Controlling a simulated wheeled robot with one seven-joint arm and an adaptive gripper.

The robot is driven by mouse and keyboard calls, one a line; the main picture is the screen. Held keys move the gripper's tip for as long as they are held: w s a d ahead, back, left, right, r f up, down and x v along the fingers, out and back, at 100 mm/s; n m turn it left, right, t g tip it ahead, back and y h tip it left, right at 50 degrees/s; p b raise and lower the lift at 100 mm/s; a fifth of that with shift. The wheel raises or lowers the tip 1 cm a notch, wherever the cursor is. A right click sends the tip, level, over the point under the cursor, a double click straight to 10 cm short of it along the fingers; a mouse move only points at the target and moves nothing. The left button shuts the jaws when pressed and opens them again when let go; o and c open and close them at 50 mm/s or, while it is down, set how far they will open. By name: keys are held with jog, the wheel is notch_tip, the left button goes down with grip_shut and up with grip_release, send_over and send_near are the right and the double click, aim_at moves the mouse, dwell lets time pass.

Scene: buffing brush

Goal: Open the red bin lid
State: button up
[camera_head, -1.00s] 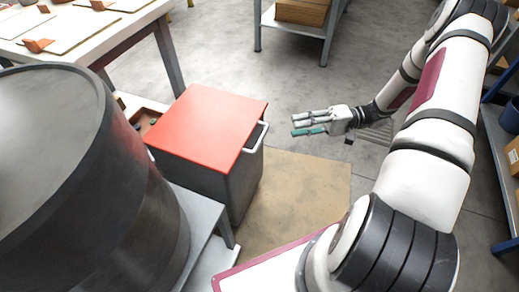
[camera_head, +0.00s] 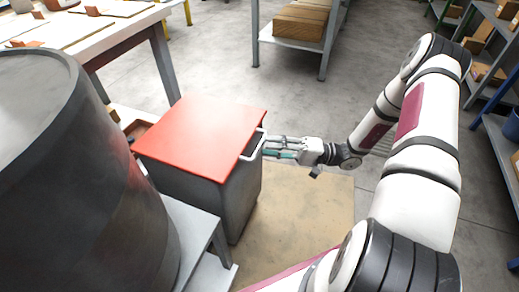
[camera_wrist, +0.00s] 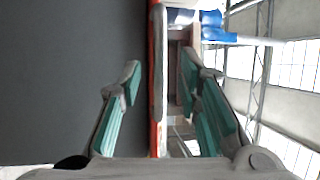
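The red lid (camera_head: 205,125) lies flat and shut on the dark grey bin (camera_head: 238,200). A pale handle loop (camera_head: 256,146) sticks out at the bin's right edge, just under the lid. My gripper (camera_head: 268,147) is open, its fingertips close to this handle. In the wrist view, the teal-padded fingers (camera_wrist: 160,72) are spread apart. The lid's thin red edge (camera_wrist: 152,40) and the pale handle bar (camera_wrist: 159,80) show in the gap between them. The dark bin wall (camera_wrist: 70,80) fills the left side. I cannot tell whether a finger touches anything.
A large dark drum (camera_head: 70,170) stands at the left, on a grey stand (camera_head: 195,235). A white worktable (camera_head: 125,30) is behind the bin. A shelf with wooden planks (camera_head: 300,25) stands at the back. A brown mat (camera_head: 300,215) covers free floor right of the bin.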

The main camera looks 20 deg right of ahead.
aim_at(259, 145)
jog(key=shift+b+x, duration=0.4)
jog(key=shift+x, duration=1.65)
jog(key=shift+c, duration=0.2)
grip_shut()
